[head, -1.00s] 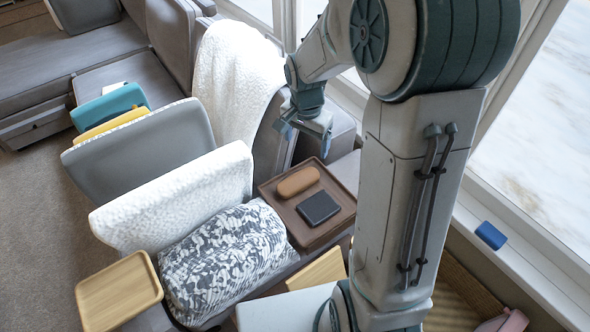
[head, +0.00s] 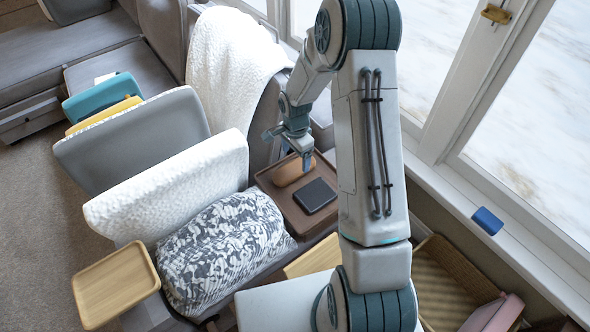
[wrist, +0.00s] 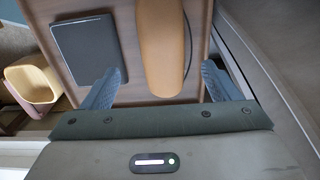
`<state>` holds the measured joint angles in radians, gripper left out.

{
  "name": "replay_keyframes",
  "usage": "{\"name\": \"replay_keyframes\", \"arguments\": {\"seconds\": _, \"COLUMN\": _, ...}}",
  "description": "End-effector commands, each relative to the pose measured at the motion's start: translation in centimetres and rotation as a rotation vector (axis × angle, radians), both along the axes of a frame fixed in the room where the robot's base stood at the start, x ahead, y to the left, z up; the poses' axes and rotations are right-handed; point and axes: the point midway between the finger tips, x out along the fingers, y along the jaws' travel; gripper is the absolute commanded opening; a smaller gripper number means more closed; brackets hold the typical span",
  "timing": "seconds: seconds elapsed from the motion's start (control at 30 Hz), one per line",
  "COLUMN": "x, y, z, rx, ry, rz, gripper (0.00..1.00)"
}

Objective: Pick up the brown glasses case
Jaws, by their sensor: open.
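The brown glasses case (head: 291,171) lies on a brown tray (head: 310,225) beside a dark flat box (head: 315,195). My gripper (head: 291,153) hangs above the case and hides part of it in the head view. In the wrist view the case (wrist: 160,48) is a long rounded tan shape between my two open grey fingers (wrist: 163,88), its near end around the fingertips. The dark box (wrist: 88,50) lies left of it, near the left finger. My gripper holds nothing.
A grey and white patterned cushion (head: 222,250) and a white cushion (head: 170,195) stand left of the tray. A wooden tray (head: 115,285) is at the lower left. A wicker basket (head: 440,285) is at the lower right, and a blue object (head: 487,221) sits on the windowsill.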

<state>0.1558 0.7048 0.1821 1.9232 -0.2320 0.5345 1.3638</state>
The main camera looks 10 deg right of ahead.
Motion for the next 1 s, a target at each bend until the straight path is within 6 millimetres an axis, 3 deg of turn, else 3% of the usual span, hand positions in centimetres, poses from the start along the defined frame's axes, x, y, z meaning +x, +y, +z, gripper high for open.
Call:
{"name": "replay_keyframes", "arguments": {"seconds": 0.27, "x": 0.1, "y": 0.1, "z": -1.8, "rx": 0.000, "ry": 0.000, "rz": 0.001, "gripper": 0.83}}
{"name": "replay_keyframes", "arguments": {"seconds": 0.6, "x": 0.4, "y": 0.3, "z": -5.8, "rx": 0.000, "ry": 0.000, "rz": 0.002, "gripper": 0.83}}
{"name": "replay_keyframes", "arguments": {"seconds": 0.9, "x": 0.4, "y": 0.3, "z": -6.2, "rx": -0.001, "ry": -0.001, "rz": 0.001, "gripper": 0.83}}
{"name": "replay_keyframes", "arguments": {"seconds": 0.93, "x": 0.4, "y": 0.3, "z": -6.2, "rx": -0.001, "ry": -0.001, "rz": 0.001, "gripper": 0.80}}
{"name": "replay_keyframes", "arguments": {"seconds": 1.0, "x": 0.4, "y": 0.3, "z": -6.2, "rx": -0.001, "ry": -0.001, "rz": 0.001, "gripper": 0.60}}
